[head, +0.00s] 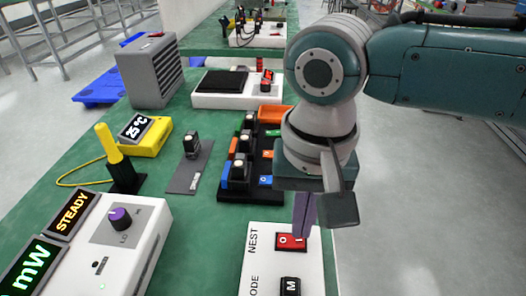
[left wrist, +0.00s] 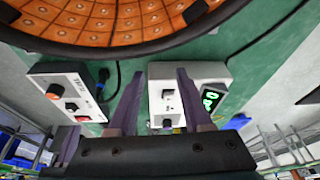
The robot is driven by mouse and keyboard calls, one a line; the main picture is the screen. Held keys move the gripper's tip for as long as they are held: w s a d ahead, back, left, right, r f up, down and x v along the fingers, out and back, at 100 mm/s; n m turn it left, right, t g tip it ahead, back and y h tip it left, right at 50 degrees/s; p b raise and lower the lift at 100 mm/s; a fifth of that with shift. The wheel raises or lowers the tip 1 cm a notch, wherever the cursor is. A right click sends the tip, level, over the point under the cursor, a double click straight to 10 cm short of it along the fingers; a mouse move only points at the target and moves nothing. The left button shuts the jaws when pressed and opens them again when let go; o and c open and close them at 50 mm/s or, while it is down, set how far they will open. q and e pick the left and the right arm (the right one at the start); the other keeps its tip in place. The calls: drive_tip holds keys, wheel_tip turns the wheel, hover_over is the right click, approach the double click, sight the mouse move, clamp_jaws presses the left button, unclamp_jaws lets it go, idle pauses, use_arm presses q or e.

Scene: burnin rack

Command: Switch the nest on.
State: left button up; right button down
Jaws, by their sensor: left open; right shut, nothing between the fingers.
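The NEST switch (head: 290,242) is a red rocker marked O and I on a white control box (head: 258,262) at the lower middle of the head view. I cannot tell which side is pressed in. My right gripper (head: 303,232) is shut and empty, pointing down with its purple fingertips at the right part of the rocker. I cannot tell whether they touch it. My left gripper (left wrist: 157,80) shows only in the left wrist view, its two fingers spread apart with nothing between them.
A black M switch (head: 290,287) sits just below the NEST switch. A rack of black sockets (head: 240,180) stands behind the box. Left are a yellow probe (head: 107,142), a display box (head: 120,235) and a grey heater (head: 150,70). A round orange-lined vessel (left wrist: 110,22) shows in the left wrist view.

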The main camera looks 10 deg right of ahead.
drive_tip(key=shift+f, duration=0.45)
drive_tip(key=shift+f+b, duration=0.5)
drive_tip(key=shift+b, duration=0.05)
idle(0.3)
wheel_tip(320, 180, up, 7)
drive_tip(key=p, duration=0.8)
drive_tip(key=shift+r+p, duration=0.1)
drive_tip(key=shift+p, duration=0.25)
